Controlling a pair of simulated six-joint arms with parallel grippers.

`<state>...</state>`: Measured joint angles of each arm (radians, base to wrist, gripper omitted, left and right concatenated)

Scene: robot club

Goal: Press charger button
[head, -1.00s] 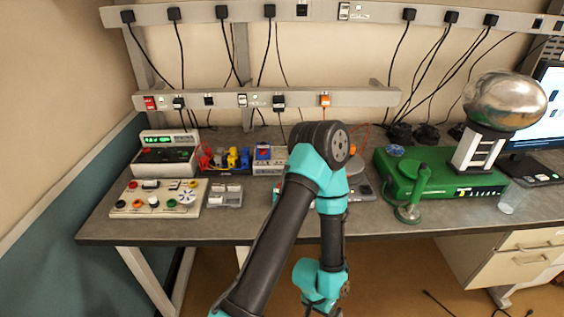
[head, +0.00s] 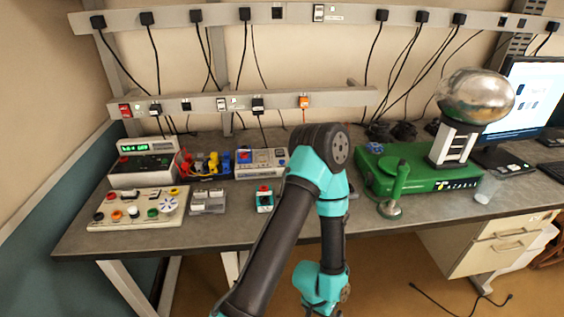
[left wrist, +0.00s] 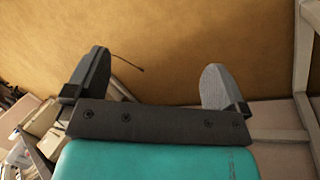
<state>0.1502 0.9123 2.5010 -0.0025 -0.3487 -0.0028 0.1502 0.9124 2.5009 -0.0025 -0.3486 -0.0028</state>
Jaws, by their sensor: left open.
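A dark device with a lit green display (head: 133,146), which looks like the charger, stands at the back left of the bench. A red spot like a button shows on its front left; it is too small to make out clearly. My left arm comes up from the lower left and bends down in front of the bench, its lower end below the bench edge. My left gripper (left wrist: 157,68) is open and empty in the left wrist view, with only floor between its fingers. It is apart from the device. My right gripper is not in view.
A control panel (head: 135,222) with several coloured knobs lies in front of the device. A small teal box with a red button (head: 264,189) sits near the bench's front edge. A green machine (head: 440,180) with a metal dome (head: 474,97) stands right. Bare bench (head: 225,235) runs along the front.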

